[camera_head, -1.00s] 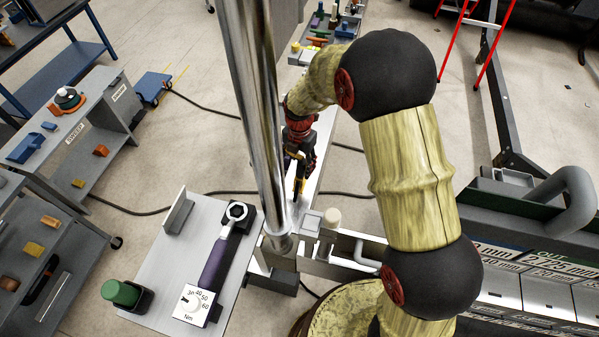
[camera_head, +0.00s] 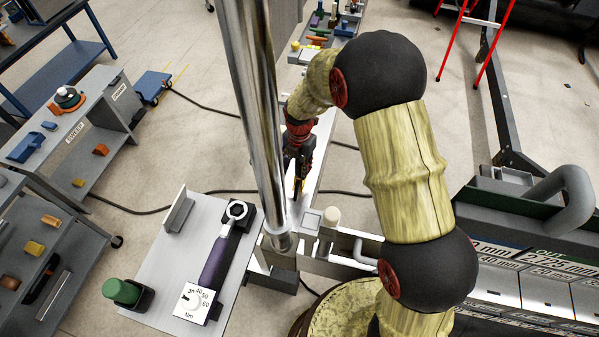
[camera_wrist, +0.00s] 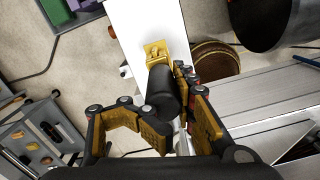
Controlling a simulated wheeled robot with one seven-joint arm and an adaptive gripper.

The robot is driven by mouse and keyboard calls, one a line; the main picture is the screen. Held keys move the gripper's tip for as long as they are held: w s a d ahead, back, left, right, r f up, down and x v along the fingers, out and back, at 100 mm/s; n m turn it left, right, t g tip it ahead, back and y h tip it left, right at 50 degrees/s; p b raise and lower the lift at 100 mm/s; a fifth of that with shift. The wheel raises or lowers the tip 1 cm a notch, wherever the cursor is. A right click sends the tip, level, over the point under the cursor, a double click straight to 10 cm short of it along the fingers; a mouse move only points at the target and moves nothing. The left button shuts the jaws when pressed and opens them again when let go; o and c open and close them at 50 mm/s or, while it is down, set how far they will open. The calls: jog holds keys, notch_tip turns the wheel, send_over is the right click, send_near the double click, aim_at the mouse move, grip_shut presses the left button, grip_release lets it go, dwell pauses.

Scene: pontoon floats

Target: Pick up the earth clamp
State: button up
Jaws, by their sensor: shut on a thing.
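The earth clamp has a brass-coloured head (camera_wrist: 157,52) and a thick black body (camera_wrist: 162,90). It shows in the wrist view in front of a narrow white surface. My gripper (camera_wrist: 172,112) has its yellow-padded fingers on either side of the black body and is shut on it. In the head view my gripper (camera_head: 298,180) points down over the white surface, just right of the metal column. The clamp cannot be made out clearly there. I cannot tell whether it touches the surface.
A grey bench (camera_head: 160,262) with a torque wrench (camera_head: 222,255) and a green-capped item (camera_head: 122,291) stands at the front left. Shelves with small parts (camera_head: 30,235) are at the far left. A red ladder (camera_head: 488,50) stands at the back right. Cables cross the floor.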

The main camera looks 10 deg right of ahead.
grip_shut()
jog(key=shift+w+r, duration=0.15)
jog(key=shift+w, duration=0.05)
dwell(0.6)
jog(key=shift+w+a+r, duration=0.1)
jog(key=shift+w+r, duration=0.1)
jog(key=shift+r, duration=0.3)
notch_tip(320, 180, up, 8)
jog(key=shift+s+f+b, duration=0.15)
jog(key=shift+b, duration=0.4)
jog(key=shift+s+r, duration=0.1)
jog(key=shift+r, duration=0.45)
jog(key=shift+s+f, duration=0.1)
dwell(0.6)
